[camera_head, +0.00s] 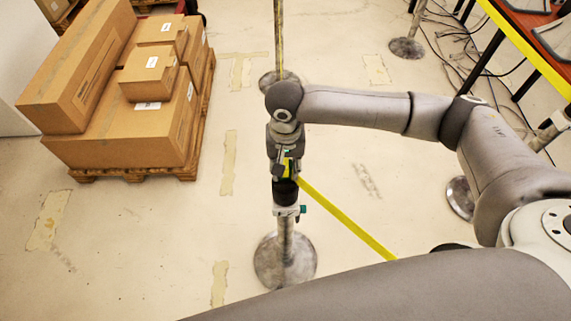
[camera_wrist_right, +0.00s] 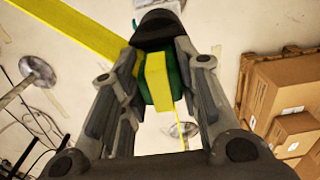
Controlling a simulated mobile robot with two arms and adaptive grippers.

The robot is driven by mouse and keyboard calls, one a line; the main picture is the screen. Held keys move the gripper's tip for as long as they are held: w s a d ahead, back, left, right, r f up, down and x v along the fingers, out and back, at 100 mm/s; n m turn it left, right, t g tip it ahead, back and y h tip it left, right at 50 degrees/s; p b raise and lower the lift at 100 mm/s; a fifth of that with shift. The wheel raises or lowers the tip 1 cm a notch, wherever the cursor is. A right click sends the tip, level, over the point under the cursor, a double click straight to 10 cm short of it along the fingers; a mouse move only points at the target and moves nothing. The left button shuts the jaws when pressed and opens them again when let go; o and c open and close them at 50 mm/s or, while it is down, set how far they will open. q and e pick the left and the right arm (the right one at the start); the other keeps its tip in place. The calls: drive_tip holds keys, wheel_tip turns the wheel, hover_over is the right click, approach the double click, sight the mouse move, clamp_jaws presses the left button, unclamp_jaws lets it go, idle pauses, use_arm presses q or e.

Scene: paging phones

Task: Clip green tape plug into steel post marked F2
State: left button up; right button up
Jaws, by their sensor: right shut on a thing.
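My right gripper (camera_head: 285,165) is above the black top (camera_head: 286,190) of a steel post (camera_head: 287,240) on a round base. It is shut on the green tape plug (camera_wrist_right: 174,74), which has a yellow front and sits between the two fingers in the right wrist view. The black top (camera_wrist_right: 158,30) shows just beyond the plug; I cannot tell whether they touch. Yellow tape (camera_head: 345,218) runs from the gripper area down to the right. A small green part (camera_head: 303,209) is on the post's side. No F2 mark is legible. My left gripper is not in view.
Another post with a round base (camera_head: 407,48) stands at the back right, and one (camera_head: 277,50) stands behind my gripper. Cardboard boxes (camera_head: 130,110) fill a pallet (camera_head: 130,174) at left. Cables (camera_head: 468,60) lie near a table at upper right. Floor left of the post is clear.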

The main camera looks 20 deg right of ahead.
drive_tip(key=shift+f, duration=0.45)
drive_tip(key=o, duration=0.7)
drive_tip(key=shift+o, duration=0.2)
wheel_tip(320, 180, up, 6)
drive_tip(key=p, duration=0.6)
drive_tip(key=shift+f+p, duration=0.25)
drive_tip(key=shift+p, duration=0.1)
wheel_tip(320, 180, up, 3)
drive_tip(key=p, duration=0.3)
drive_tip(key=shift+r, duration=1.2)
